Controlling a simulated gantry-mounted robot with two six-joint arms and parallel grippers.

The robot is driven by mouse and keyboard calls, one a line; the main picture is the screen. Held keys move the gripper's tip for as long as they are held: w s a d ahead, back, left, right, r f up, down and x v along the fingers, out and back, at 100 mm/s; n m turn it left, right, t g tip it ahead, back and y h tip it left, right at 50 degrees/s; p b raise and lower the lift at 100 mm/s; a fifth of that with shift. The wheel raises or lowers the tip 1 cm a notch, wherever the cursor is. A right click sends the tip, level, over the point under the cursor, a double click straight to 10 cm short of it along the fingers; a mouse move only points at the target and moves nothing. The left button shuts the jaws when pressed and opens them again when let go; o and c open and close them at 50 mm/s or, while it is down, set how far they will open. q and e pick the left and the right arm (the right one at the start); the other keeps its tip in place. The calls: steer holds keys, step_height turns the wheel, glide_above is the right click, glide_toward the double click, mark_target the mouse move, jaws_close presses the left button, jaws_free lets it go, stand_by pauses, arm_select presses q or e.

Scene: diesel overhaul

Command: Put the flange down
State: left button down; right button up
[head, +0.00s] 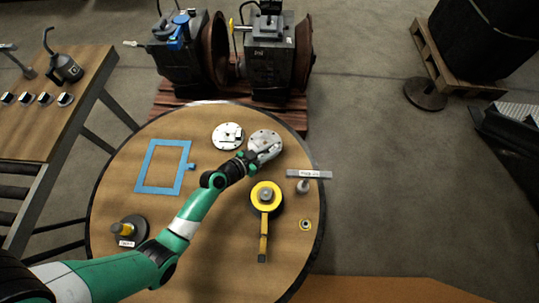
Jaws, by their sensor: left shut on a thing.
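My left arm reaches in from the lower left across the round table. My left gripper (250,158) is shut on a grey round flange (266,143) near the table's upper right. I cannot tell whether the flange touches the table top or is held a little above it. A second pale disc-shaped part (228,136) lies on the table just left of the held flange. My right gripper does not show.
The round table (225,270) also carries a blue rectangular frame (147,166), a yellow ring tool with a handle (265,195), a labelled bar (310,174), a small ring (306,224) and a dark round base (130,232). Engine units (272,60) stand behind.

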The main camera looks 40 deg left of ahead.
arm_select(q)
steer(key=shift+f+b, duration=0.6)
steer(key=shift+f, duration=0.85)
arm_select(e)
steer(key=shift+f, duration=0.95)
arm_select(q)
steer(key=shift+f, duration=0.15)
steer(key=c, duration=0.8)
jaws_free()
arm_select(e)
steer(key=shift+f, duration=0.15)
arm_select(q)
steer(key=shift+o, duration=0.2)
steer(key=shift+s+r, duration=0.1)
steer(key=shift+r, duration=0.15)
steer(key=p+v, duration=0.2)
steer(key=v, duration=0.9)
steer(key=shift+s+r, duration=0.1)
steer(key=shift+s, duration=0.3)
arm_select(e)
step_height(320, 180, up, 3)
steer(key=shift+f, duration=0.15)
